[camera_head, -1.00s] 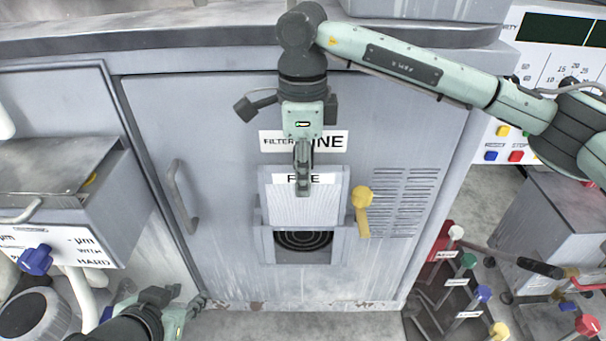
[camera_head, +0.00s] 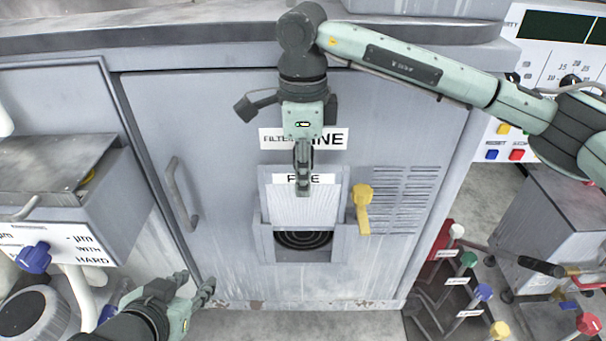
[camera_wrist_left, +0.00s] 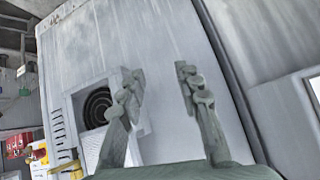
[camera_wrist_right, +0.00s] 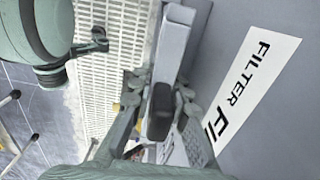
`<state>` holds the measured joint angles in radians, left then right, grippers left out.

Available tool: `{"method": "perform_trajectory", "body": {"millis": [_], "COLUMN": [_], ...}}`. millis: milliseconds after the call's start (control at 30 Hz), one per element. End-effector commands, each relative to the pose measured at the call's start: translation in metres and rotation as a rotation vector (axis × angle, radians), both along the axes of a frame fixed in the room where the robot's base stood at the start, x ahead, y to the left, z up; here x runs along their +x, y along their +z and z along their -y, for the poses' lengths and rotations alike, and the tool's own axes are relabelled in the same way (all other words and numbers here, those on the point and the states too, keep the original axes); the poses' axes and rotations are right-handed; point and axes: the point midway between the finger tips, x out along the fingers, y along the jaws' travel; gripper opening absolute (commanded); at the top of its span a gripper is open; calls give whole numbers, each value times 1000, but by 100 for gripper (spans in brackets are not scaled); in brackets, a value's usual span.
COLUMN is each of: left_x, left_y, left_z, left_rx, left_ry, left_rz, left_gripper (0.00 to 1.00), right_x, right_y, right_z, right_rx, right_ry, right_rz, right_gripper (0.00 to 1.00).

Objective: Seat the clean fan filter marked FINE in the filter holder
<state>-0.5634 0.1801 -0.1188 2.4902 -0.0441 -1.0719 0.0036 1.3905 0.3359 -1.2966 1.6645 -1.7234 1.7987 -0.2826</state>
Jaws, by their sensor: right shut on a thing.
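The fan filter (camera_head: 303,208) is a pale pleated panel with a grey frame and a partly covered label reading F..E. My right gripper (camera_head: 303,186) is shut on its top part from above. The filter stands upright in front of the cabinet, its lower part between the sides of the filter holder (camera_head: 264,243). Dark fan rings show below the filter's lower edge. In the right wrist view the filter's white mesh (camera_wrist_right: 112,60) and a dark grip piece (camera_wrist_right: 160,112) between the fingers show. My left gripper (camera_head: 198,284) is open and empty, low at left; its fingers (camera_wrist_left: 160,100) stand apart.
A yellow latch handle (camera_head: 362,205) sits right of the holder, beside vent slots. A door handle (camera_head: 181,195) is at left. A grey box (camera_head: 55,180) with a blue knob juts out at far left. Coloured levers (camera_head: 465,290) stand at lower right.

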Motion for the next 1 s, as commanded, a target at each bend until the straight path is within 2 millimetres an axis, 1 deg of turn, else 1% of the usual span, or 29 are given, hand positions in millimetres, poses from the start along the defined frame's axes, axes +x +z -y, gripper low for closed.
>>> {"method": "perform_trajectory", "body": {"millis": [1000], "left_x": [14], "left_y": [15], "left_z": [16], "left_rx": [-37], "left_ry": [-30], "left_rz": [99], "left_gripper": [34], "right_x": [0], "right_y": [-6], "right_z": [0], "right_rx": [0], "right_ry": [0], "right_rz": [0], "right_gripper": [0]}}
